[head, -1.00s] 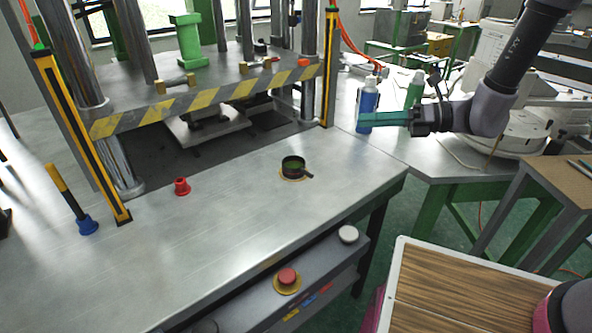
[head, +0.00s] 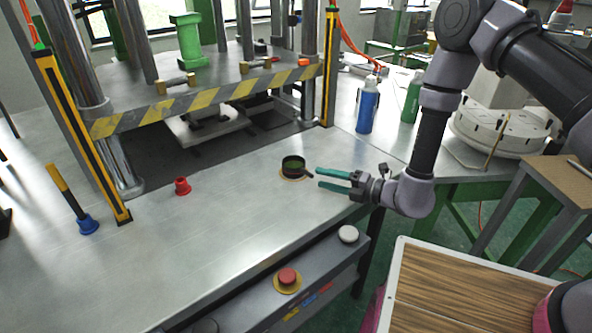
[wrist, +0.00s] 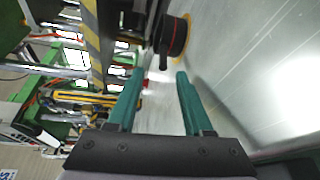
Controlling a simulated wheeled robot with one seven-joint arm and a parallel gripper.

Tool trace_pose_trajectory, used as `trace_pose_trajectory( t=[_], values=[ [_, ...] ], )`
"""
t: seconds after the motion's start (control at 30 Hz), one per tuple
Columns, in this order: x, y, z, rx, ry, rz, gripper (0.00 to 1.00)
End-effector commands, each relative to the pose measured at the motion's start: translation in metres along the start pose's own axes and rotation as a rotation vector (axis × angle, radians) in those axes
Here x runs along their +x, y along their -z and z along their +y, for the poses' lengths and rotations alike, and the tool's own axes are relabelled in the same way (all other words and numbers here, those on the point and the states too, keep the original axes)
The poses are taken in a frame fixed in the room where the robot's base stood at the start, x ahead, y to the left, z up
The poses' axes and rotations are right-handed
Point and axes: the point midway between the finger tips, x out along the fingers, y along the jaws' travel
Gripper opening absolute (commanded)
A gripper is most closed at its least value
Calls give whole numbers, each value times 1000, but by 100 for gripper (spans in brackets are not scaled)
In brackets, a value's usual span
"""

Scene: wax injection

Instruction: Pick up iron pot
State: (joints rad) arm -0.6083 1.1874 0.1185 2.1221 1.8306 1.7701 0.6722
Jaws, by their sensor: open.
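The iron pot (head: 292,165) is a small dark round pot with a short handle pointing right. It stands upright on a yellowish round base on the metal table, near its right side. In the wrist view the pot (wrist: 177,37) lies ahead of the fingertips, slightly right of centre, with its handle toward the gap between them. My gripper (head: 325,179) has green fingers, is open and empty, and is just right of the pot, apart from its body. The fingers in the wrist view (wrist: 160,74) stand apart with nothing between them.
The press (head: 210,95) with striped yellow-black edge stands behind the pot. A red cup-like piece (head: 182,186) sits to the left on the table. Blue (head: 367,105) and green (head: 411,98) bottles stand at the right behind. The table's front middle is clear.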

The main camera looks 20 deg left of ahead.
Motion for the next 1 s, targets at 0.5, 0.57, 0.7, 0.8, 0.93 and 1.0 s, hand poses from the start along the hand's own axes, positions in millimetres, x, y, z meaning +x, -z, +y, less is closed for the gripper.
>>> trace_pose_trajectory(
  t=[0.5,0.57,0.7,0.8,0.93,1.0],
  values=[
    [53,-4,-4,-3,0,0,51],
    [52,-4,-4,-2,0,0,51],
    [52,-4,-4,-2,0,0,36],
    [52,-4,-4,-2,-1,0,0],
    [52,-4,-4,-2,-1,0,0],
    [52,-4,-4,-2,-1,0,0]
  ],
)
